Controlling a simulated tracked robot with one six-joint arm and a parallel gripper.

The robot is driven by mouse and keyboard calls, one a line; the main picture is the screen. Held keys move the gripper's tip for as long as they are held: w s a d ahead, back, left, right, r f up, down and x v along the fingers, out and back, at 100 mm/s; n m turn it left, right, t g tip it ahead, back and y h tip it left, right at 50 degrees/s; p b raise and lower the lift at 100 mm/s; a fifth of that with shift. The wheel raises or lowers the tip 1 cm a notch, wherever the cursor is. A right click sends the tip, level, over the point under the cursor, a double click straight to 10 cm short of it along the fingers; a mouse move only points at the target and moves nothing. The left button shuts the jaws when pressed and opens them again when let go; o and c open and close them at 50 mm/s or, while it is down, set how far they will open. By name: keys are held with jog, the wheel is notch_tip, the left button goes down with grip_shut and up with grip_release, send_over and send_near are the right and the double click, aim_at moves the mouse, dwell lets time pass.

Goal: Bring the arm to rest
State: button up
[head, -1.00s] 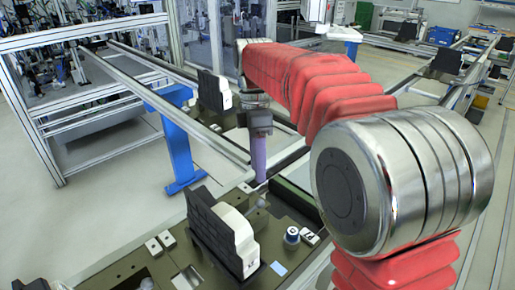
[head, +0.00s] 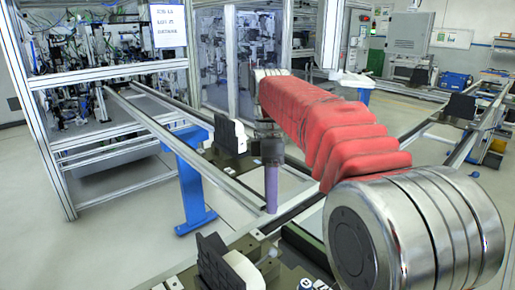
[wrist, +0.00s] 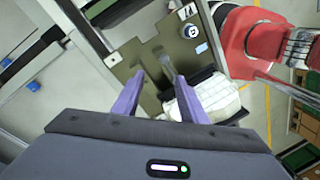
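My arm, in a red ribbed cover, reaches across the head view from the lower right to the upper middle. My gripper (head: 271,188) hangs from its far end, fingers pointing down, beside the rails. In the wrist view my gripper (wrist: 158,98) shows two purple fingers spread apart with nothing held between them. Below the fingers lies a dark olive pallet (wrist: 150,55), along with a white and black block (wrist: 215,95) that partly shows behind the right finger.
In the head view a block (head: 228,272) stands on the near pallet, and another (head: 229,134) on the line behind. A blue post (head: 191,185) supports the rails. A metal-framed cell (head: 110,90) stands at the left. Open floor shows at the right.

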notch_tip(320, 180, down, 6)
jog(key=s+d+m+t, duration=0.1)
jog(key=m+t, duration=0.1)
jog(key=m, duration=0.6)
jog(key=s+d+f+m+t, duration=0.1)
jog(key=s+d+m, duration=0.4)
jog(key=s, duration=0.6)
jog(key=s+d+f+m+t, duration=0.2)
jog(key=s+d+m+t, duration=0.2)
jog(key=s, duration=0.7)
jog(key=shift+d+m+t, duration=0.3)
jog(key=shift+d+m, duration=0.05)
jog(key=shift+m, duration=0.15)
